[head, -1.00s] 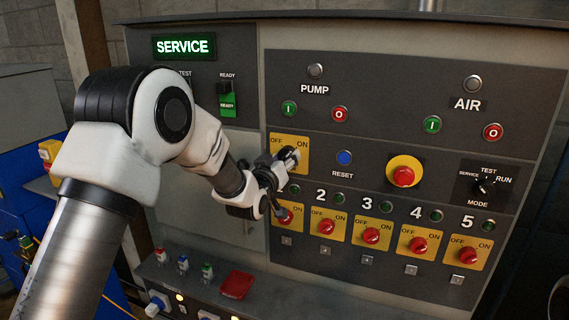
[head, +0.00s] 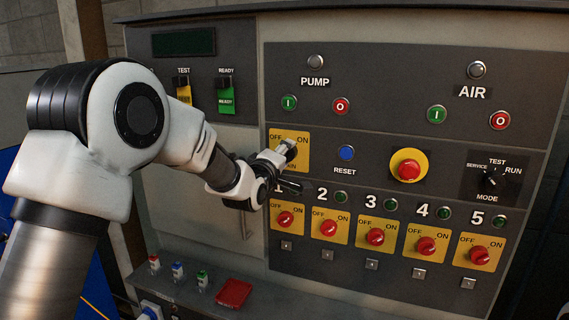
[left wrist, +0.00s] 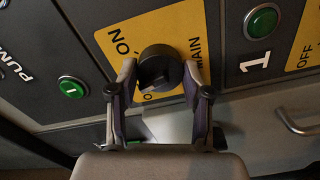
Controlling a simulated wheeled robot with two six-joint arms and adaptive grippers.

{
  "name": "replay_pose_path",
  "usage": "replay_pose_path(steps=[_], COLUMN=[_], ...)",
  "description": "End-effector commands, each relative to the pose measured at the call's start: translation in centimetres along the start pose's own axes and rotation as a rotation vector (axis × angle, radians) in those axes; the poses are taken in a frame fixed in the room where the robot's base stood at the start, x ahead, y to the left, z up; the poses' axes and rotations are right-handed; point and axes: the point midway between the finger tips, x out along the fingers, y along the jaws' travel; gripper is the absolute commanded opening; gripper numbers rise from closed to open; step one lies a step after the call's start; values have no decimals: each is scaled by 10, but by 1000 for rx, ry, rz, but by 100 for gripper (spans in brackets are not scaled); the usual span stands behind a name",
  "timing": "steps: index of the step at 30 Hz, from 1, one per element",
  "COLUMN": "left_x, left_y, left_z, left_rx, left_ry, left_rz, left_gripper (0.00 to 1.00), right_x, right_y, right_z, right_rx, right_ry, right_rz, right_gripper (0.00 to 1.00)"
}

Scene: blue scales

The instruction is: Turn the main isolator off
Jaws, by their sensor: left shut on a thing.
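The main isolator is a black rotary knob (left wrist: 160,70) on a yellow plate (left wrist: 120,42) marked OFF and ON. In the head view its plate (head: 274,162) is at the upper left of the switch rows, and my gripper and wrist hide most of the knob. My left gripper (head: 288,150) is at the knob. In the left wrist view the two fingers of my left gripper (left wrist: 160,82) are on either side of the knob, shut on it. The knob's exact pointing direction is hard to tell. My right gripper is not in view.
The display (head: 184,42) is dark. Red switches, one of them switch 2 (head: 328,228), run in a row below the isolator. A blue reset button (head: 347,153) and a red emergency stop (head: 408,170) are to the right. A red object (head: 234,293) lies on the lower ledge.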

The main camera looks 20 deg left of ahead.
Motion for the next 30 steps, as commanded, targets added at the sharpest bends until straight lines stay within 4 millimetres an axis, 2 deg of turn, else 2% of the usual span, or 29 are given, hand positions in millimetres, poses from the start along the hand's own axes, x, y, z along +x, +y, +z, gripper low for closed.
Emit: replay_pose_path(steps=[3,15,30], left_x=[0,0,0], left_y=[-3,-2,-1], left_z=[1,0,0], left_rx=[-106,-422,-550], left_ry=[0,0,0], left_rz=[0,-1,-3], left_gripper=[14,14,14], right_x=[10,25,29], right_y=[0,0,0], right_z=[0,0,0], right_rx=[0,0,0], right_ry=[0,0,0], right_rz=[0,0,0], right_gripper=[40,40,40])
